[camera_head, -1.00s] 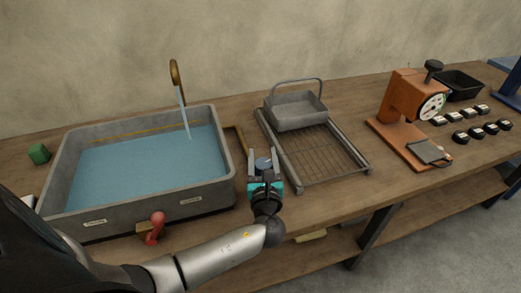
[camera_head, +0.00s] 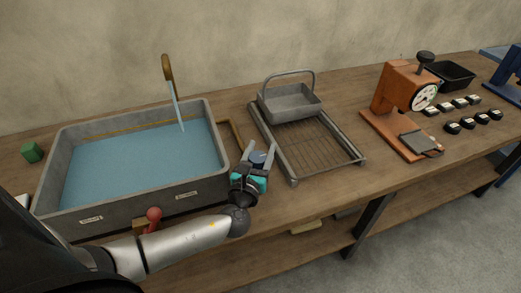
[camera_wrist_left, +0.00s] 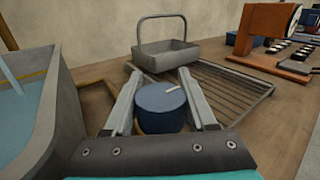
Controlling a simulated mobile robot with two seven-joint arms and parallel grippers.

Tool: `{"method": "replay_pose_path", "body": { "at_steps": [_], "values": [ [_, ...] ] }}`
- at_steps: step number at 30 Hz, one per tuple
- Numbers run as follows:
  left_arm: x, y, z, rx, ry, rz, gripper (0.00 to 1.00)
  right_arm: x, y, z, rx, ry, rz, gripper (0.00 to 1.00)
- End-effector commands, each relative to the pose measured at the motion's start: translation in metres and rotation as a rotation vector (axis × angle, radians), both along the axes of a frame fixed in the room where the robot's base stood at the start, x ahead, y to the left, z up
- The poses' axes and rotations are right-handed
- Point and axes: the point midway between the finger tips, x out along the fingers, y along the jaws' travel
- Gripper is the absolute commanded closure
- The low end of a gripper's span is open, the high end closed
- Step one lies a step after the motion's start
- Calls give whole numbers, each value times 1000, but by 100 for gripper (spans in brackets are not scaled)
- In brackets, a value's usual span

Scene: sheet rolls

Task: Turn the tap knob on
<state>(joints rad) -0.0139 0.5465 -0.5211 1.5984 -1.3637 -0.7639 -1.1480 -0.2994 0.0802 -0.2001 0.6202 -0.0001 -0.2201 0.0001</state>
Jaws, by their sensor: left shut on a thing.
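The tap knob (camera_head: 257,159) is a blue round knob on the bench, right of the sink basin (camera_head: 212,188). In the left wrist view the knob (camera_wrist_left: 161,108) shows a pale mark on its top, pointing to the right. My left gripper (camera_head: 257,149) is shut on the knob, with one finger on each side of it. The brass tap spout (camera_head: 168,66) stands behind the basin, and a stream of water (camera_head: 177,111) falls from it into the blue water. My right gripper is not in view.
A wire rack (camera_head: 318,150) with a grey handled basket (camera_head: 291,102) is close right of the knob. A red-knobbed lever (camera_head: 153,215) is at the basin's front. An orange machine (camera_head: 395,91) stands farther right. A green block (camera_head: 32,152) is at the left.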

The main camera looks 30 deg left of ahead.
Motion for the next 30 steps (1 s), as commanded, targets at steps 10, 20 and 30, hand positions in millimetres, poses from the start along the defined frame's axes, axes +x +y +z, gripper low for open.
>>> {"method": "replay_pose_path", "body": {
  "at_steps": [10, 20, 30],
  "values": [
    [0, 0, 0, 0, 0, -1, 17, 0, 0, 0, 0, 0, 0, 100],
    [0, 0, 3, 0, -1, 0, 13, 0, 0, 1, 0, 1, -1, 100],
    [0, 0, 62, 0, -3, 0, 13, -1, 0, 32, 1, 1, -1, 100]
  ]
}}
